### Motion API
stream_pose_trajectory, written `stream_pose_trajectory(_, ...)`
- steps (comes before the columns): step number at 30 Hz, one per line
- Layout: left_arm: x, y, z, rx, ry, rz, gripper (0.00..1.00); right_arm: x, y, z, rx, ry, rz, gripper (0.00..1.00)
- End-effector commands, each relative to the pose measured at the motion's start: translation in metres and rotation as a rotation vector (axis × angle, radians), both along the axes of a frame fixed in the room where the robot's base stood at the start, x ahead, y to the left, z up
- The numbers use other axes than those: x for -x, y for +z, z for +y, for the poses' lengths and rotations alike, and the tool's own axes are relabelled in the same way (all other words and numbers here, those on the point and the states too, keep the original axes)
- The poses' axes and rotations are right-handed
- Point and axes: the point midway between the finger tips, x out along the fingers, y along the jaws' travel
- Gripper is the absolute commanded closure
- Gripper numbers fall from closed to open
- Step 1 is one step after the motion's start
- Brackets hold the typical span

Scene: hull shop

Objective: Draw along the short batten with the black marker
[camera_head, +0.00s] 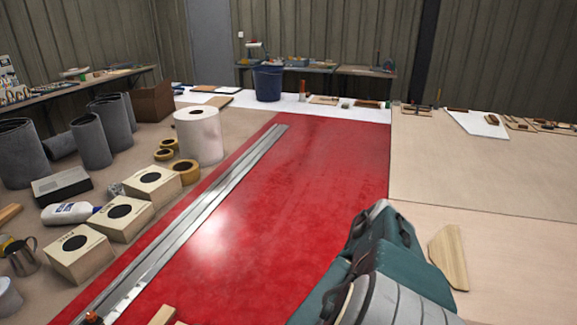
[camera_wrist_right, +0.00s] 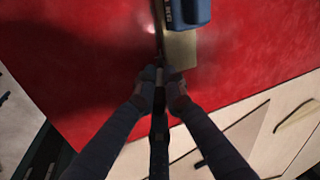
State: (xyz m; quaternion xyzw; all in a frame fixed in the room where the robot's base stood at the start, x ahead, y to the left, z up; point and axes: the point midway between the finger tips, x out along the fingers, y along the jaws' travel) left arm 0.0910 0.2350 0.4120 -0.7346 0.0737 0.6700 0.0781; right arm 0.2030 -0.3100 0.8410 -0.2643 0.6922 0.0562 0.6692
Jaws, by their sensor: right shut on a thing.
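In the right wrist view my right gripper (camera_wrist_right: 161,88) is shut on a thin dark stick, which looks like the black marker (camera_wrist_right: 159,125). Its fingertips are over the red sheet, close to the near end of a tan wooden piece (camera_wrist_right: 181,50), which may be the short batten. A blue block with white lettering (camera_wrist_right: 187,12) sits over the far part of that piece. Whether the marker tip touches the sheet is hidden by the fingers. In the head view only my right arm shows at the lower right, and its gripper is hidden. My left gripper is not in view.
The red sheet (camera_head: 300,190) carries a long metal straightedge (camera_head: 195,215). A wooden offcut (camera_head: 449,258) lies right of my arm. A blue bucket (camera_head: 267,84) stands behind.

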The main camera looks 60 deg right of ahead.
Motion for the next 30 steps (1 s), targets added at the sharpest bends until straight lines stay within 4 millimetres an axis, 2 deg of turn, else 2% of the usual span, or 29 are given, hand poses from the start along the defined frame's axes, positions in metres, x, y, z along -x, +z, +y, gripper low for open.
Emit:
stream_pose_trajectory(5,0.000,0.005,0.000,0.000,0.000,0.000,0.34,0.000,0.006,0.000,0.000,0.000,-0.001,1.00)
stream_pose_trajectory(21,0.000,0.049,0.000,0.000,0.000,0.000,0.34,-0.001,0.049,0.000,-0.001,0.001,-0.002,1.00)
stream_pose_trajectory(30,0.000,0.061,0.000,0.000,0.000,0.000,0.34,-0.001,0.061,0.000,0.000,0.000,-0.001,1.00)
